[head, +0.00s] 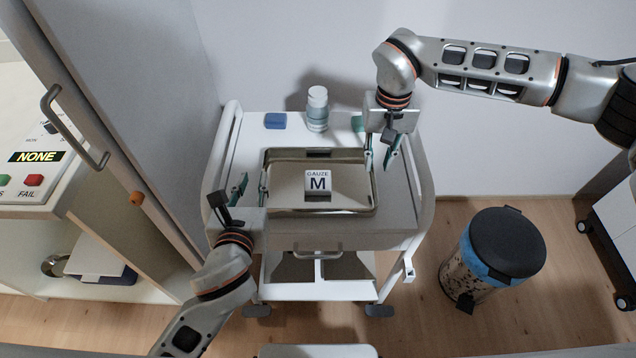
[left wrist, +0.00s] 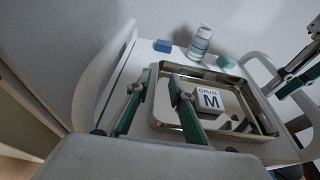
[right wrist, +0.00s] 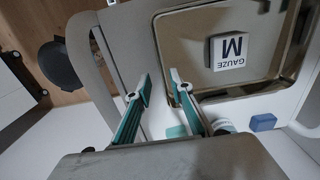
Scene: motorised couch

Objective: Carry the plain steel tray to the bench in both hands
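The plain steel tray (head: 345,207) lies on top of a white trolley (head: 400,225). A white gauze box marked M (head: 318,187) stands inside it. My left gripper (head: 252,188) is open at the tray's left rim; in the left wrist view (left wrist: 162,98) its fingers are apart, one over the tray side and one outside it. My right gripper (head: 380,155) is open at the tray's far right corner; in the right wrist view (right wrist: 160,88) one finger is close to the rim and the other outside. I cannot tell whether any finger touches the tray.
A blue block (head: 275,121), a capped bottle (head: 317,108) and a green item (head: 358,123) stand behind the tray. A black-lidded bin (head: 495,250) stands on the floor right of the trolley.

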